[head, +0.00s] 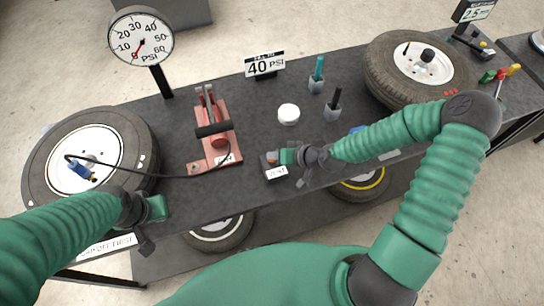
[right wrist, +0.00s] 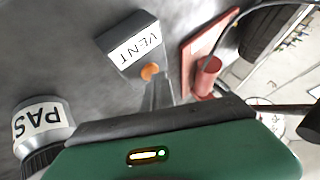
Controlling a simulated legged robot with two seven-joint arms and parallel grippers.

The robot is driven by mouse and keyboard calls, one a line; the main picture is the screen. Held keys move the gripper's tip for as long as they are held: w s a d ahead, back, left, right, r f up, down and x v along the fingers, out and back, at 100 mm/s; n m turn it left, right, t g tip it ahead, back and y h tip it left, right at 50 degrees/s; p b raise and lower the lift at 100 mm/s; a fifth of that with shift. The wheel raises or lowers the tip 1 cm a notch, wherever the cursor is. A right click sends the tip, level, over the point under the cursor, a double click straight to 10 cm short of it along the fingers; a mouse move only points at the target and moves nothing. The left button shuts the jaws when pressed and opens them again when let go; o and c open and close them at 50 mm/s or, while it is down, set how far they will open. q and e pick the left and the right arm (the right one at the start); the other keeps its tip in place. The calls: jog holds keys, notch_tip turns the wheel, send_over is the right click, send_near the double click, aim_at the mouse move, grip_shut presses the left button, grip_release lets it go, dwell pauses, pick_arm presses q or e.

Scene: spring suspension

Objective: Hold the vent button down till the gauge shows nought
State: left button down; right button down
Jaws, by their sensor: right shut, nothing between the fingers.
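The vent box (head: 276,172) is a small dark block with a white VENT label, near the front middle of the bench. Its orange vent button (head: 272,157) shows beside my right gripper (head: 279,157). In the right wrist view, the shut, empty fingers (right wrist: 158,92) reach the orange button (right wrist: 149,71) on the vent box (right wrist: 128,43); I cannot tell how far it is pressed. The round gauge (head: 140,38) stands at the back left, its red needle pointing down-left near the low end. My left gripper (head: 158,207) is by the front edge, its fingers unclear.
A tyre (head: 142,135) lies at left with a blue hose chuck (head: 82,171) on its wheel. A red pump (head: 215,140) stands beside the vent box.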

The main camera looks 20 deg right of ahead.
jog(key=shift+r+p, duration=0.95)
notch_tip(320, 180, up, 5)
jog(key=p, duration=0.4)
jog(key=shift+p, duration=0.35)
